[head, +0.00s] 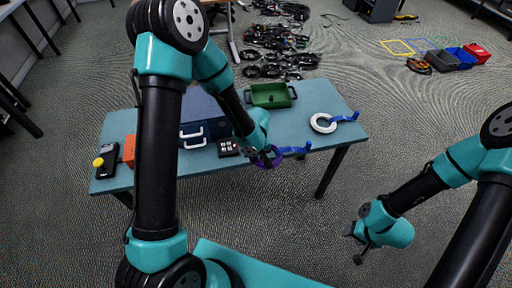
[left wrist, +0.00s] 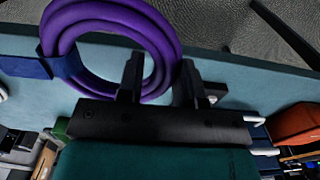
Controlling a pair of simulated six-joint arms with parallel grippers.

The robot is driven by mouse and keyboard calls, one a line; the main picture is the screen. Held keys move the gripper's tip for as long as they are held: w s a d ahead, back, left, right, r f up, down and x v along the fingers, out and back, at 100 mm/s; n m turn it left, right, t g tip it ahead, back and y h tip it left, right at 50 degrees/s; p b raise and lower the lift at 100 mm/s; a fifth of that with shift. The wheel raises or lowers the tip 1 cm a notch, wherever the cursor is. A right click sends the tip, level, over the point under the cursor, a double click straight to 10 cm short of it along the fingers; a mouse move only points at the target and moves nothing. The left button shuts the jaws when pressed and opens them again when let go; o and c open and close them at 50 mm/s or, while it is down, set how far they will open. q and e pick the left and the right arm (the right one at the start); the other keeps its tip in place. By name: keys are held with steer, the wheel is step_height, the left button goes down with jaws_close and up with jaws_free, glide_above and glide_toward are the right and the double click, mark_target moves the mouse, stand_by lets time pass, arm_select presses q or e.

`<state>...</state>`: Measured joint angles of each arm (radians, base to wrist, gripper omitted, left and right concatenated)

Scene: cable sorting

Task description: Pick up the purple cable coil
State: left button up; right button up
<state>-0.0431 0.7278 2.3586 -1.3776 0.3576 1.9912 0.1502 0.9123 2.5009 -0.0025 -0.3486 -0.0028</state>
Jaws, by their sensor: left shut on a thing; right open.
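The purple cable coil (left wrist: 158,38) fills the upper left of the left wrist view, with a blue strap (left wrist: 45,67) wrapped around its left side. In the head view the purple coil (head: 274,160) is at the table's front edge, partly hidden by my gripper. My left gripper (head: 262,158) is shut on the coil; in the left wrist view its two fingers (left wrist: 160,80) stand on either side of the coil's lower right strands. My right gripper (head: 358,245) is open and empty, above the floor to the right of the table.
The blue-green table (head: 330,97) bears a white coil (head: 322,123) with a blue strap, a green bin (head: 270,95), a dark keypad box (head: 228,148), an orange box (head: 129,150) and a yellow-knobbed device (head: 104,160). Several dark cables (head: 275,38) lie on the floor behind.

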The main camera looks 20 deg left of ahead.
arm_select(q)
steer(key=shift+s+d, duration=0.2)
steer(key=shift+s, duration=0.3)
steer(key=shift+r, duration=0.15)
